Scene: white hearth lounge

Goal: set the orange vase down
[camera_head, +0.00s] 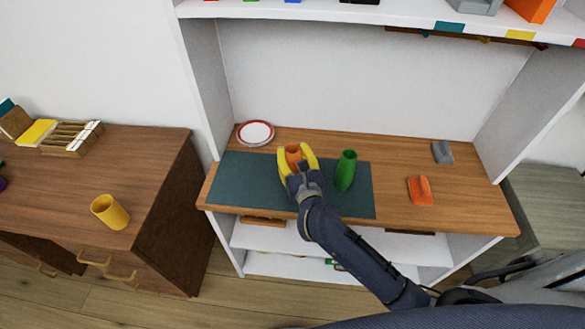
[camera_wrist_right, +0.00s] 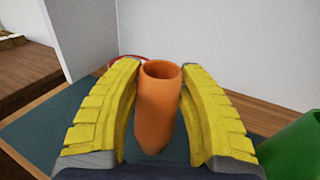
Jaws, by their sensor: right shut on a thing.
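The orange vase (camera_head: 293,153) is between the yellow fingers of my right gripper (camera_head: 297,163), over the dark teal mat (camera_head: 243,181) on the wooden shelf top. In the right wrist view the vase (camera_wrist_right: 158,110) stands upright with its open mouth up, and the two yellow fingers (camera_wrist_right: 158,120) flank it. My right gripper is shut on the vase. My left gripper is not in view.
A green vase (camera_head: 346,170) stands on the mat just right of my gripper. A red-rimmed plate (camera_head: 255,133) lies behind left. An orange block-like thing (camera_head: 420,190) and a grey one (camera_head: 442,152) are on the right. The mat's left part is clear.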

